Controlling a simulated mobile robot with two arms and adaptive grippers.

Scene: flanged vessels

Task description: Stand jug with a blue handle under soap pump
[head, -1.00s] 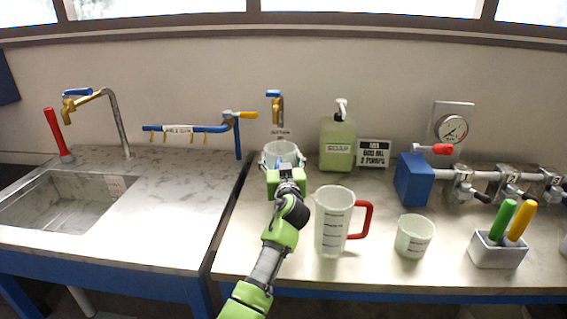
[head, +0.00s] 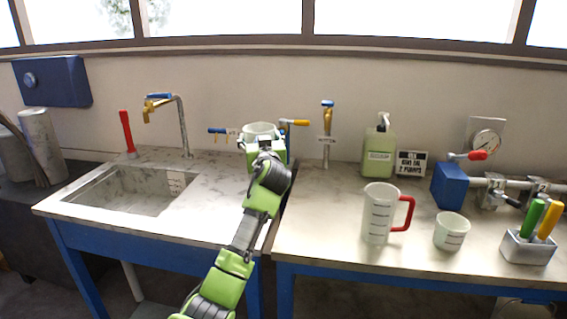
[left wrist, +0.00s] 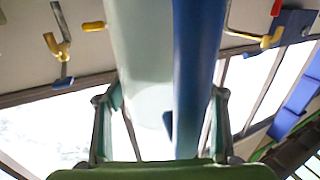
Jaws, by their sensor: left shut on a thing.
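The clear jug with a blue handle (head: 262,128) is held upright in my left gripper (head: 262,148), raised in front of the back wall, around the gap between the two counters. In the left wrist view the blue handle (left wrist: 197,75) stands between the fingers beside the pale jug wall (left wrist: 140,50). The gripper is shut on the handle. My right gripper is not in view.
A jug with a red handle (head: 379,213) and a small beaker (head: 451,231) stand in front of the soap pump. A sign (head: 411,163) and blue box (head: 450,185) are to its right. A brass tap (head: 327,120) is to its left. The sink (head: 135,190) is at left.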

